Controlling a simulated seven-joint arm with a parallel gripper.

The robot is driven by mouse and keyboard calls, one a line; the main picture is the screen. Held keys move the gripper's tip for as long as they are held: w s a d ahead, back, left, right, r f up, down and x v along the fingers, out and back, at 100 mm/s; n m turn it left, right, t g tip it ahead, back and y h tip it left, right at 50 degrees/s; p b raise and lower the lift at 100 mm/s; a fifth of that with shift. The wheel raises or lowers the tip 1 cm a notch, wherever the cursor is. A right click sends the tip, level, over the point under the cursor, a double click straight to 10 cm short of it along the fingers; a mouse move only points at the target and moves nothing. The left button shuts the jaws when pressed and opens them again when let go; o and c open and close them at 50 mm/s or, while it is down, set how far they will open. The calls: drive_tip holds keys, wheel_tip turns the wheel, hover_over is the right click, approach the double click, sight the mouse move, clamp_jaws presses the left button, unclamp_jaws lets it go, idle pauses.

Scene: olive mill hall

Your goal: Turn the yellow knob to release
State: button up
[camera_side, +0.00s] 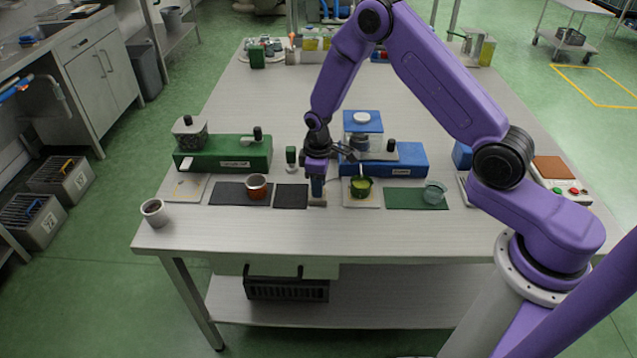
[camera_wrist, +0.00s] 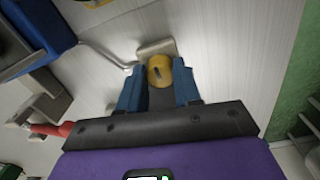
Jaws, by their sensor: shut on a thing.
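The yellow knob (camera_wrist: 159,66) shows in the wrist view between the two blue fingers of my gripper (camera_wrist: 160,88). It is round, with a dark mark on its face, and sits at a pale beige base (camera_wrist: 157,47). My gripper is shut on it. In the side view my gripper (camera_side: 317,188) points straight down over a small beige block (camera_side: 318,202) near the front of the table. The fingers hide the knob there. How far the knob is turned cannot be told.
A blue machine (camera_side: 408,158) stands close behind my gripper, and a green machine (camera_side: 232,155) to the left. A cup of green liquid (camera_side: 361,187) is just to the right. A brown-filled cup (camera_side: 257,187) stands on a dark mat. The front table strip (camera_side: 330,232) is clear.

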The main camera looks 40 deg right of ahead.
drive_tip(key=o, duration=1)
drive_tip(key=shift+o, duration=0.2)
wheel_tip(320, 180, up, 17)
drive_tip(key=shift+s+a+r, duration=0.15)
drive_tip(key=shift+a+r, duration=0.05)
drive_tip(key=shift+a, duration=0.1)
drive_tip(key=s+a+r+n, duration=0.1)
drive_tip(key=s+a+r, duration=0.15)
drive_tip(key=s, duration=0.45)
drive_tip(key=s+a+r+n, duration=0.1)
drive_tip(key=s+a+r, duration=0.15)
drive_tip(key=s, duration=0.55)
drive_tip(key=s+d+n, duration=0.1)
drive_tip(key=s+d, duration=0.1)
drive_tip(key=s, duration=0.7)
drive_tip(key=s+d+n, duration=0.2)
drive_tip(key=s, duration=0.8)
drive_tip(key=shift+d+r+y, duration=0.25)
drive_tip(key=shift+r+y, duration=0.05)
drive_tip(key=shift+y, duration=0.1)
